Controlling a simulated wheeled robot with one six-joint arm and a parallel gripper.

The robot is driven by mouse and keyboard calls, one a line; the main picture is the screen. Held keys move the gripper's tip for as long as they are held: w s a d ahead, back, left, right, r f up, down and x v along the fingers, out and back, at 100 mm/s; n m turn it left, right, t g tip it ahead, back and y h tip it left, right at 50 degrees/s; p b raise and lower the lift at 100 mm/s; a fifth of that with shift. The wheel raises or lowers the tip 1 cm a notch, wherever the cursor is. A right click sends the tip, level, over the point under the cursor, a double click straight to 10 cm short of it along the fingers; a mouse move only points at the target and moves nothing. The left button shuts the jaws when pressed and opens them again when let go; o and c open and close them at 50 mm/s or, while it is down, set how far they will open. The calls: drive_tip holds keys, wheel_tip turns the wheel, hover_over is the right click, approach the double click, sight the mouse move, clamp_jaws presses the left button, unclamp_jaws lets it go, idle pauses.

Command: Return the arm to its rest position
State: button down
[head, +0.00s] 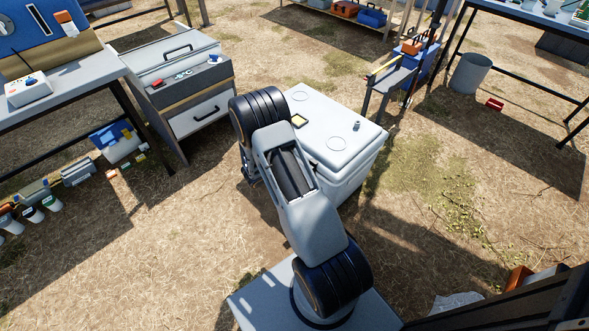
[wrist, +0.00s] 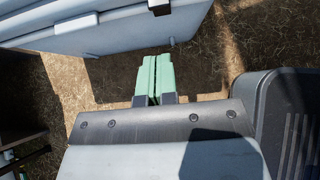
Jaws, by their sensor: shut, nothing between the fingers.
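In the wrist view my gripper (wrist: 154,78) shows as two pale green fingers lying side by side, shut with nothing between them. Bare straw-covered ground lies beyond the fingertips. In the head view my arm rises from its base mount and bends over towards the white cooler. The gripper itself is hidden there behind the arm. The white cooler (head: 339,126) has its lid shut, and a small yellow-topped item (head: 299,120) lies on its lid near the arm. A pale box-like body (wrist: 120,30) fills the top of the wrist view, apart from the fingers.
A grey drawer cabinet (head: 200,117) stands left of the cooler. A workbench (head: 75,78) is at the far left, with bins and bottles beneath. A blue toolbox stand (head: 420,65), a grey bucket (head: 470,74) and another table are at the right. Open ground (head: 430,200) lies right of the cooler.

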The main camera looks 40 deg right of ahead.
drive_tip(key=shift+v, duration=1.3)
drive_tip(key=s+a+r+m+g+y+p, duration=0.15)
drive_tip(key=r+m+p, duration=0.4)
drive_tip(key=r, duration=0.85)
drive_tip(key=s+a+r+m+y+p, duration=0.1)
drive_tip(key=s+a+r+m+p, duration=0.2)
drive_tip(key=r+p, duration=0.7)
drive_tip(key=s+a+r+m+t+y+p, duration=0.1)
drive_tip(key=s+a+r+m+y+p, duration=0.1)
drive_tip(key=r, duration=0.8)
drive_tip(key=s+a+r+m+t+y+p, duration=0.1)
drive_tip(key=s+a+r+m+y+p, duration=0.2)
drive_tip(key=r, duration=0.7)
drive_tip(key=s+a+r+m+t+y+p, duration=0.1)
drive_tip(key=s+a+r+m+y+p, duration=0.1)
drive_tip(key=s+a+r+m+p, duration=0.4)
drive_tip(key=v, duration=0.4)
drive_tip(key=shift+w, duration=0.2)
drive_tip(key=shift+r+t+y, duration=0.1)
drive_tip(key=shift+t+y, duration=0.15)
